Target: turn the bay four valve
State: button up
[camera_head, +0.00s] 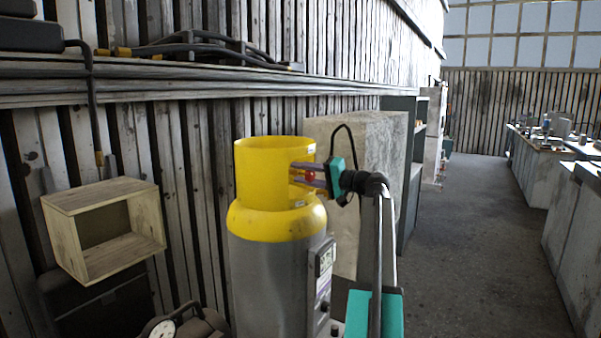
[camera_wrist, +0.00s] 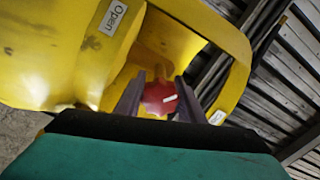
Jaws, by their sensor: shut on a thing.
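A grey gas cylinder (camera_head: 270,275) with a yellow shoulder and yellow collar (camera_head: 262,160) stands upright in the head view. My gripper (camera_head: 300,173) reaches into the collar's opening from the right. The red valve handle (camera_head: 311,176) shows between its fingers.
A wooden box (camera_head: 105,228) is left of the cylinder, with a round gauge (camera_head: 162,330) below. A tall pale block (camera_head: 375,135) and a shelf (camera_head: 408,190) stand behind my arm. Benches (camera_head: 540,170) line the right. The floor (camera_head: 470,230) between is clear.

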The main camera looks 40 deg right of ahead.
jog(key=m+p, duration=0.3)
jog(key=m, duration=0.3)
jog(key=shift+r+p, duration=0.1)
jog(key=shift+p, duration=0.2)
jog(key=m+p, duration=0.2)
jog(key=m, duration=0.2)
jog(key=shift+m+p, duration=0.3)
jog(key=shift+p, duration=0.05)
jog(key=shift+f, duration=0.2)
jog(key=o, duration=1)
jog(key=shift+o, duration=0.2)
jog(key=shift+s, duration=0.1)
jog(key=b+v, duration=0.4)
jog(key=v, duration=0.9)
jog(key=shift+s, duration=0.4)
